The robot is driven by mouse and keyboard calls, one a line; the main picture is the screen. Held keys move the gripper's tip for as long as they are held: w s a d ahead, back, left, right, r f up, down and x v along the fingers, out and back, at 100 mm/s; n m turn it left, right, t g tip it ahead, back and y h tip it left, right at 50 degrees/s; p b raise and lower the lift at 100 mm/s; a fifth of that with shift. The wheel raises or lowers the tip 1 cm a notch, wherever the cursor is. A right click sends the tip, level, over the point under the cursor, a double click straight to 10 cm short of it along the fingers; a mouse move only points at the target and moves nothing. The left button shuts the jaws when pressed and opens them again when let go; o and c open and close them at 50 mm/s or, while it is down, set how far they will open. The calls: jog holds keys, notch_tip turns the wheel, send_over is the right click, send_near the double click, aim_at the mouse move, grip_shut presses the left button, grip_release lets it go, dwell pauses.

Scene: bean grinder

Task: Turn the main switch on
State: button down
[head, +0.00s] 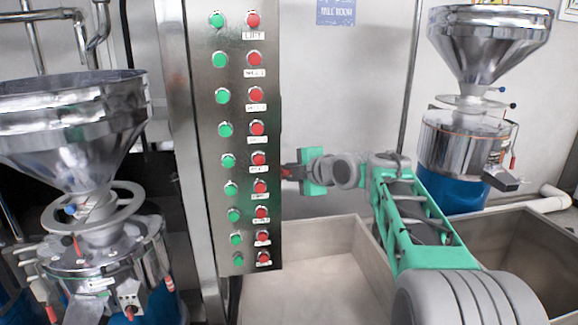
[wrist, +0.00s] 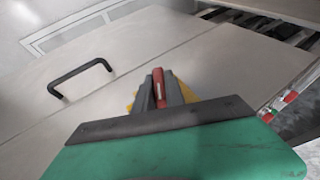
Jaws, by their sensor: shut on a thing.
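The main switch (wrist: 158,76) shows in the wrist view as a red handle with yellow showing on either side behind it. It is mounted on a grey cabinet face. My gripper (wrist: 159,95) is shut on the red handle, with one dark finger on each side of it. The fingers and the green gripper body hide the lower part of the switch. In the head view my gripper (head: 294,171) is at the right side of the button panel, and the switch is mostly hidden there.
The tall metal panel (head: 238,150) carries columns of green and red buttons, close left of my gripper. A black handle (wrist: 80,77) stands out from the cabinet. Grinders with steel hoppers stand at left (head: 75,130) and right (head: 485,45). Open metal bins (head: 320,225) lie below my arm.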

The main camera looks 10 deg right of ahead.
jog(key=g+p, duration=0.2)
jog(key=p, duration=0.1)
jog(key=shift+w+r+m+g+p, duration=0.1)
jog(key=shift+r+m+g+p, duration=0.2)
jog(key=shift+r+m, duration=0.1)
jog(key=shift+f+m+g+p, duration=0.35)
jog(key=shift+g+p, duration=0.15)
jog(key=shift+g, duration=0.5)
jog(key=shift+g+h, duration=0.3)
jog(key=shift+g, duration=0.6)
jog(key=c, duration=1.4)
grip_release()
jog(key=shift+r, duration=0.1)
